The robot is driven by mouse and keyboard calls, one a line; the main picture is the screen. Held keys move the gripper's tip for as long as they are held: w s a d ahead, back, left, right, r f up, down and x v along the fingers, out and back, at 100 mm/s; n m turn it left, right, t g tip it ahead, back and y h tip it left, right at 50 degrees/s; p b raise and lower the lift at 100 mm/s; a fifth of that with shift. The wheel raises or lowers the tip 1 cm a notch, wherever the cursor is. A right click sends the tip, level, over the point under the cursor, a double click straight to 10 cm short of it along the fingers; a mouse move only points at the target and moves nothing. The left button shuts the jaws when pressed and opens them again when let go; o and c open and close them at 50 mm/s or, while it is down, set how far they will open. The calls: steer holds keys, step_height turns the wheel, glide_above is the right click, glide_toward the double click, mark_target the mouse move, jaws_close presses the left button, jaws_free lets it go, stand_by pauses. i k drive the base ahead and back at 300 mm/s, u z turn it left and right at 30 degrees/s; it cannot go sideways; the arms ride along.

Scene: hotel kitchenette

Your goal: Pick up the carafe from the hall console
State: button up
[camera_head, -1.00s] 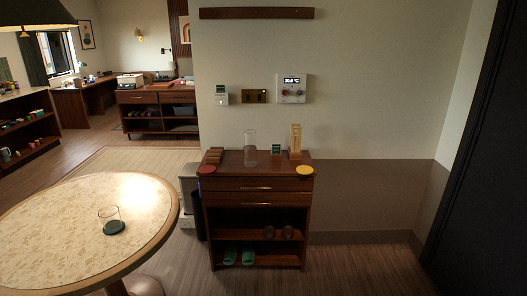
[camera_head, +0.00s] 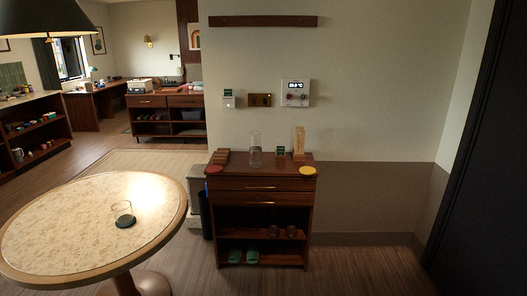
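The hall console (camera_head: 262,184) is a dark wooden cabinet with drawers and open shelves against the wall, near the middle of the view. A clear glass carafe (camera_head: 255,150) stands upright on its top, towards the back and left of centre. My gripper is not in view.
On the console top are a red disc (camera_head: 214,169), a yellow disc (camera_head: 307,170), a wooden stand (camera_head: 299,143) and a small dark box (camera_head: 280,152). A round table (camera_head: 60,240) with a glass (camera_head: 123,213) stands at left front. Floor right of the console is clear.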

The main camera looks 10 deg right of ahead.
mark_target(255, 160)
steer(key=u, duration=0.1)
steer(key=i, duration=0.95)
steer(key=z, duration=0.9)
steer(key=k, duration=0.15)
steer(key=u, duration=3.05)
